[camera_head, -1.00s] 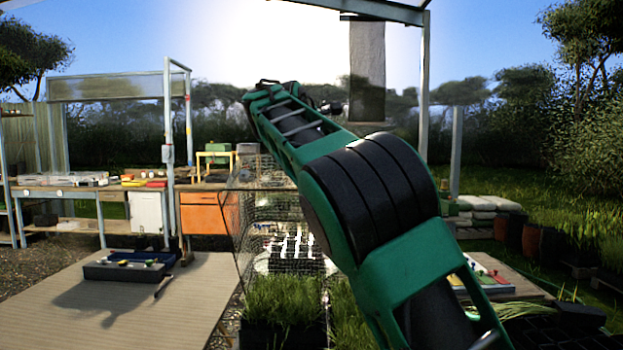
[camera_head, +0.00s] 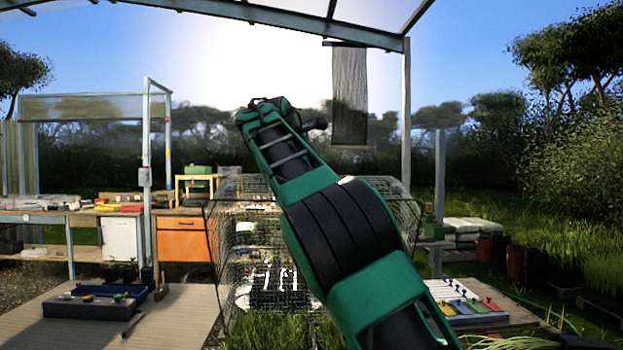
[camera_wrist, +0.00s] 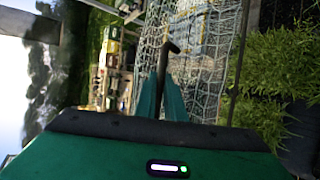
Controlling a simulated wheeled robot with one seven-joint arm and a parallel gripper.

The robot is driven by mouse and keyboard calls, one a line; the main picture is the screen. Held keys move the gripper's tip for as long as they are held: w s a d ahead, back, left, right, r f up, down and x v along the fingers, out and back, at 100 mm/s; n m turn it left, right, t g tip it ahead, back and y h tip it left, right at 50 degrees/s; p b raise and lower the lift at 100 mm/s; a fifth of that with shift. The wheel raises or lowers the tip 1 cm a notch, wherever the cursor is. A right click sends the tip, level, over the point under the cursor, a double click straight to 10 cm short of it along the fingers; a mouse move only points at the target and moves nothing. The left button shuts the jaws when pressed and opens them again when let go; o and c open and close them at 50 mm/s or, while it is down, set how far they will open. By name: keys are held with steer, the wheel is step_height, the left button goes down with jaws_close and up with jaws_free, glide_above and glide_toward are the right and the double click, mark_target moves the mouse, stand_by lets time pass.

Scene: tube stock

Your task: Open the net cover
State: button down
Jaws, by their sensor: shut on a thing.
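The net cover (camera_head: 228,262) is a wire-mesh cage with a dark frame, standing over planting trays in the middle of the head view. My green arm crosses in front of it and hides much of its right part. In the wrist view, the mesh (camera_wrist: 210,50) fills the upper middle. My gripper (camera_wrist: 162,84) shows there as two teal fingers, shut on a thin dark bar, the cover's handle (camera_wrist: 168,52), beside the mesh. The exact contact is small and dark. In the head view the fingers are hidden.
Green grass (camera_head: 265,332) grows in front of the cage. A wooden platform with a dark tool tray (camera_head: 85,307) lies to the left. Workbenches with an orange cabinet (camera_head: 183,240) stand behind at left. A low table with coloured items (camera_head: 465,305) is at right.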

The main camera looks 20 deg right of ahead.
steer(key=c, duration=2.1)
jaws_free()
steer(key=shift+d, duration=0.25)
steer(key=shift+a+f, duration=0.1)
steer(key=shift+a, duration=0.1)
steer(key=v, duration=1)
steer(key=shift+s+r, duration=0.2)
steer(key=shift+r, duration=0.1)
